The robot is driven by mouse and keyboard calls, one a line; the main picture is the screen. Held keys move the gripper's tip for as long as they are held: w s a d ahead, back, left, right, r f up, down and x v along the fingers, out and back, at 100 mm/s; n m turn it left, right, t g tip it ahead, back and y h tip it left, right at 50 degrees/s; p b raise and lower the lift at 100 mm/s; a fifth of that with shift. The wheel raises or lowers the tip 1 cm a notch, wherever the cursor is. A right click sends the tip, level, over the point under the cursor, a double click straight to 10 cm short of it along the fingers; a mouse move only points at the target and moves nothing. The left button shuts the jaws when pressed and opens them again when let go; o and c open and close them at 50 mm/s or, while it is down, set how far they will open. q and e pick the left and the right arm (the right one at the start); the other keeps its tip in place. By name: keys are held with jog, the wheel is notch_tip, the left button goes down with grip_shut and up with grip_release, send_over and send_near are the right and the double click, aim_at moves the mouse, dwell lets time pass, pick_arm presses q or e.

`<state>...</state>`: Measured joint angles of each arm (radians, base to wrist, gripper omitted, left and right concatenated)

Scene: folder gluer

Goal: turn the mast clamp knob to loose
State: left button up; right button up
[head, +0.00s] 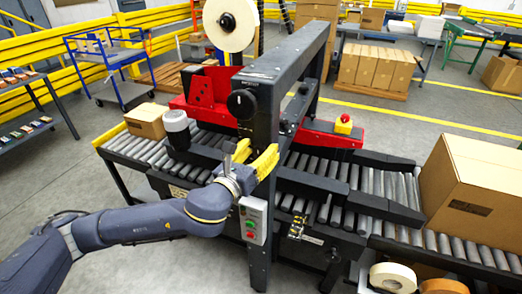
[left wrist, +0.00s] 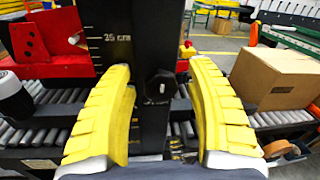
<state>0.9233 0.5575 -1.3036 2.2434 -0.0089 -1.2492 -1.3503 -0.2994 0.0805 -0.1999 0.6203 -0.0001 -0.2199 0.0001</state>
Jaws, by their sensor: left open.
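The mast (head: 264,130) is a dark upright post at the middle of the machine. In the left wrist view the mast (left wrist: 108,60) carries a white scale. A black lobed knob (left wrist: 161,87) with a pale upright mark shows at the mast's right side, between and beyond my fingers. My left gripper (head: 259,152) has yellow fingers and is close to the front of the mast. In the left wrist view the gripper (left wrist: 163,70) is open, with nothing between its fingertips. I cannot tell whether the fingers touch anything. My right gripper is not in view.
A round black dial (head: 242,103) is higher on the machine. A button box (head: 255,220) hangs below my gripper. A grey-capped cylinder (head: 176,128) stands at the left of the rollers. A large carton (head: 474,186) sits on the right rollers. Red guards (head: 205,95) stand behind.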

pick_arm(q)
grip_shut()
dwell(0.4)
jog(key=shift+n, duration=0.3)
jog(key=n, duration=0.4)
jog(key=shift+t, duration=0.3)
jog(key=n, duration=0.5)
jog(key=shift+a+t, duration=0.1)
jog(key=shift+t, duration=0.2)
jog(key=n+y, duration=0.1)
jog(key=n, duration=0.3)
jog(key=shift+w+n+t, duration=0.1)
jog(key=shift+n+t, duration=0.2)
jog(key=shift+n, duration=0.1)
jog(key=shift+f+n+y, duration=0.15)
jog(key=shift+n+y, duration=0.15)
jog(key=shift+n, duration=2.1)
